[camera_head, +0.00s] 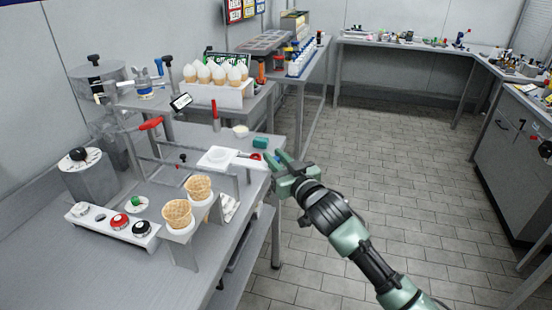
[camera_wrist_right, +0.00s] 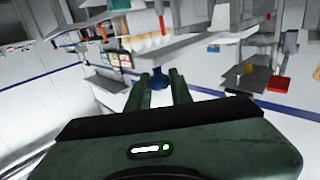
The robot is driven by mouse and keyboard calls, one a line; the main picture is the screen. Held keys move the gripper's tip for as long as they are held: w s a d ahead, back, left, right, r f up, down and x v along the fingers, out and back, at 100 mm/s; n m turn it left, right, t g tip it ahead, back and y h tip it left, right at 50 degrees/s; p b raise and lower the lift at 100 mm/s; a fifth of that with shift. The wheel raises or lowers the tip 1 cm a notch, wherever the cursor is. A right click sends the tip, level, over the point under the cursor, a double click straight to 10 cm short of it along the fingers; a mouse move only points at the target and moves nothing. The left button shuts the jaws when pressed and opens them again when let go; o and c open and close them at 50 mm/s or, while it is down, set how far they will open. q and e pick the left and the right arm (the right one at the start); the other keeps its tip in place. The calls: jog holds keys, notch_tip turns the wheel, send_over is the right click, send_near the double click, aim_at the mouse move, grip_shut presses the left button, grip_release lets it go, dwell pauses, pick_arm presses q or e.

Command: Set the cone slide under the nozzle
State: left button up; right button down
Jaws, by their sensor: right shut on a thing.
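My right gripper (camera_head: 270,161) is at the right end of a white plate (camera_head: 243,162) on the near table. It is shut on a small blue knob (camera_wrist_right: 130,75), which shows at its fingertips in the right wrist view; the fingers hide most of it in the head view. The plate seems to be the cone slide. A white ring (camera_head: 215,156) lies at its left part. Two waffle cones (camera_head: 198,186) (camera_head: 177,213) stand upright in a white holder in front of it. I cannot make out the nozzle clearly. My left gripper is not in view.
A white rack (camera_head: 88,224) with red, white and black knobs stands front left. A grey frame with a red lever (camera_head: 150,123) rises behind the cones. A white stand of several filled cones (camera_head: 217,91) is farther back. The tiled floor (camera_head: 390,140) at right is clear.

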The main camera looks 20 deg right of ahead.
aim_at(241, 159)
jog(key=w+a+b, duration=0.2)
jog(key=w+a, duration=0.7)
jog(key=a, duration=0.4)
jog(key=shift+a+b, duration=0.3)
jog(key=shift+b, duration=0.1)
jog(key=c, duration=1.3)
grip_release()
jog(key=shift+s, duration=0.1)
jog(key=s, duration=0.2)
jog(key=s+d, duration=0.1)
jog(key=s, duration=0.4)
jog(key=shift+s+d, duration=0.25)
jog(key=shift+d, duration=0.1)
